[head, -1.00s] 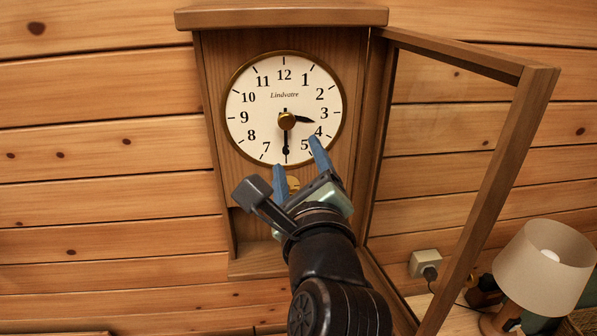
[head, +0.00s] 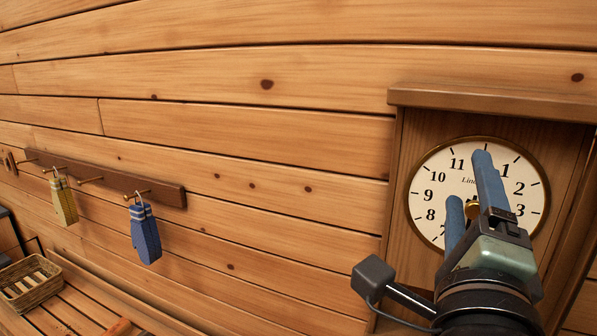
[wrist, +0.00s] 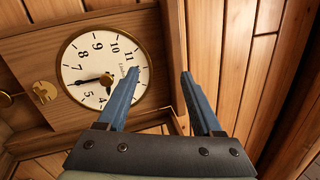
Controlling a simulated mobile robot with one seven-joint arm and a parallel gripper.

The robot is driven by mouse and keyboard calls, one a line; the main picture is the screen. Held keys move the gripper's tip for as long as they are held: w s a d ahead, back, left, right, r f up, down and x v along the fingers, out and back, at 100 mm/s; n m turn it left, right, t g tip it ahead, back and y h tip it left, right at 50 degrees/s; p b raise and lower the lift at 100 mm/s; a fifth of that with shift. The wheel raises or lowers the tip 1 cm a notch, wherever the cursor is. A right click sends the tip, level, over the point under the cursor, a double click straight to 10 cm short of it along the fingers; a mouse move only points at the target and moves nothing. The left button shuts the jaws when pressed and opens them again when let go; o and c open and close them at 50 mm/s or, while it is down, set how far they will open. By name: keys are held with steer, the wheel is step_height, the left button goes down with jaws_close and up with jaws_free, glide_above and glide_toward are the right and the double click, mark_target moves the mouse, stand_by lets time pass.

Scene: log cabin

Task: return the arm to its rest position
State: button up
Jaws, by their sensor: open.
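My gripper (head: 473,200) is open, with two blue fingers apart and nothing between them. In the head view it overlaps the right part of the dial of a wooden wall clock (head: 394,190). The wrist view also shows my gripper (wrist: 158,90), with the clock's white dial (wrist: 88,62) behind and left of the left finger and the case's side edge between the fingers. The dial's hands are mostly hidden in the head view. In the wrist view a brass pendulum part (wrist: 43,92) shows beside the dial.
A wicker basket (head: 30,290) sits on a slatted bench at lower left. The wall between rail and clock is bare.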

steer(key=s+a+r+n+t+y, duration=0.4)
steer(key=a+r+n, duration=0.3)
steer(key=n, duration=0.5)
steer(key=s+a+r+n+t+y, duration=0.4)
steer(key=a+r+n, duration=0.4)
steer(key=a+n, duration=0.3)
steer(key=shift+s+a+r+n, duration=0.15)
steer(key=shift+a+r+n, duration=0.1)
steer(key=shift+n, duration=0.85)
